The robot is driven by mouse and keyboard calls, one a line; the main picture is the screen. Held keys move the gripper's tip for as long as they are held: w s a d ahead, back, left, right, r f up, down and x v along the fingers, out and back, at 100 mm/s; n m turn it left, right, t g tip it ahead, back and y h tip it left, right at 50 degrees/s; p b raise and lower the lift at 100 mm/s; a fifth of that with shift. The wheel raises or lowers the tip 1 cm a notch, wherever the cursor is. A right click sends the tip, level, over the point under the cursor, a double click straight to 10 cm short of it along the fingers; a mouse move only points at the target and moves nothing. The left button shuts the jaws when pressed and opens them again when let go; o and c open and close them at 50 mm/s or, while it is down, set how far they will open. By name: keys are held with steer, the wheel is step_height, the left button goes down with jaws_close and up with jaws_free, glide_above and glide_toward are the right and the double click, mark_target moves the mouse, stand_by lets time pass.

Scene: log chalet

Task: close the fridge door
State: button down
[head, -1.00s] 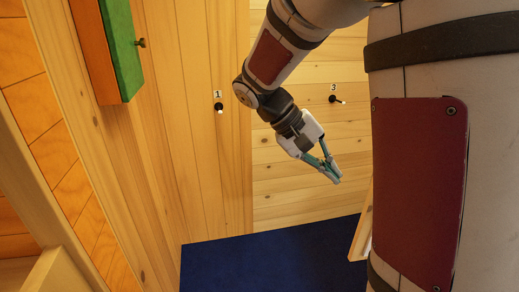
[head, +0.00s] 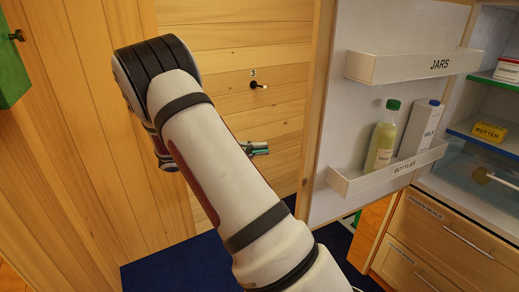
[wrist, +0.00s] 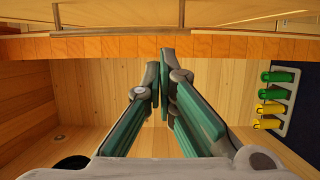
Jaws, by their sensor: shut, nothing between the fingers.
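The fridge door (head: 365,35) stands open in the head view, its white inner side facing me and its wooden edge at the left. It carries a JARS shelf (head: 400,66) and a BOTTLES shelf (head: 392,178) with a green-capped bottle (head: 382,140) and a milk carton (head: 418,130). The open fridge interior (head: 470,205) shows to its right. My gripper (head: 260,149) is left of the door's edge in the picture, apart from it and mostly hidden by my arm. In the wrist view, my gripper's fingers (wrist: 159,82) are shut and empty.
The fridge holds butter (head: 489,132) and a yoghurt box (head: 508,70), above wooden drawers (head: 435,228). A wooden wall with a hook marked 3 (head: 258,85) is behind. The wrist view shows a rack of green and yellow items (wrist: 275,98) at right.

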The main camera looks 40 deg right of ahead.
steer(key=s+d+p, duration=0.1)
steer(key=s+d, duration=0.3)
steer(key=s, duration=0.3)
steer(key=shift+s+d+p, duration=0.25)
steer(key=shift+s+p, duration=0.1)
